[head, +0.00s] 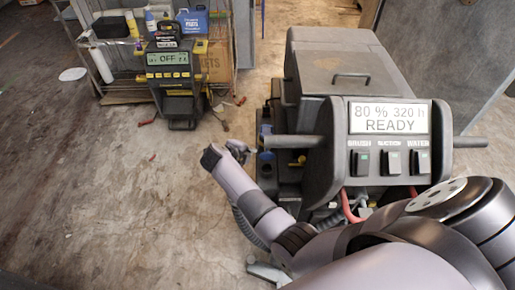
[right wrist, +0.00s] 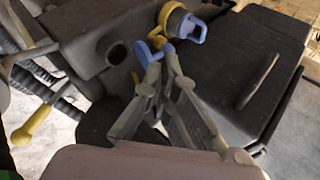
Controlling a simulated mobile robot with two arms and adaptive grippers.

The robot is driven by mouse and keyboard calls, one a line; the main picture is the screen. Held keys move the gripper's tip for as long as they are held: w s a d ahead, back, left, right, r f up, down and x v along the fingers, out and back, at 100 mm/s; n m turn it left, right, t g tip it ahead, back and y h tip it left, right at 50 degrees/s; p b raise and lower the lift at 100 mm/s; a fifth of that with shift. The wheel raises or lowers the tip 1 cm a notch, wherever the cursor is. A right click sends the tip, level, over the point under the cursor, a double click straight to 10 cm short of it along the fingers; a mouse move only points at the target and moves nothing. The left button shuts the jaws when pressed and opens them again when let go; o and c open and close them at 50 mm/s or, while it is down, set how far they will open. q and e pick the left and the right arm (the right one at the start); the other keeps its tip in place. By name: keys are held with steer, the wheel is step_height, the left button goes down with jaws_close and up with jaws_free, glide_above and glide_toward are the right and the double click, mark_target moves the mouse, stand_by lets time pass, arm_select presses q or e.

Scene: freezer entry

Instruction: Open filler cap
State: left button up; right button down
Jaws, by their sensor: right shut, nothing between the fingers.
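In the right wrist view a blue cap (right wrist: 192,28) with a yellow ring (right wrist: 172,17) shows on the machine's dark body at the top. A second blue piece (right wrist: 148,52) lies just left of my fingertips. My right gripper (right wrist: 162,52) is shut and empty, its tips close below the yellow ring; contact cannot be told. In the head view my right gripper (head: 238,148) is left of the machine's side. My left gripper is out of view.
A handlebar (head: 292,141) sticks out beside my right wrist. The concrete floor at left is mostly clear.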

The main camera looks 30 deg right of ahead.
mark_target(267, 151)
arm_select(q)
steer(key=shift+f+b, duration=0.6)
steer(key=shift+b, duration=0.05)
arm_select(e)
steer(key=x, duration=0.9)
steer(key=shift+w+d+f, duration=0.15)
steer(key=shift+d+f, duration=0.05)
steer(key=shift+d, duration=0.15)
arm_select(q)
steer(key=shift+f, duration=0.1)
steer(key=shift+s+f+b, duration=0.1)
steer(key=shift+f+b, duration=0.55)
steer(key=shift+b, duration=0.1)
arm_select(e)
steer(key=shift+w+d+f, duration=0.15)
steer(key=shift+w+d, duration=0.55)
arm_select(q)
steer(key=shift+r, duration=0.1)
arm_select(e)
steer(key=shift+s, duration=0.1)
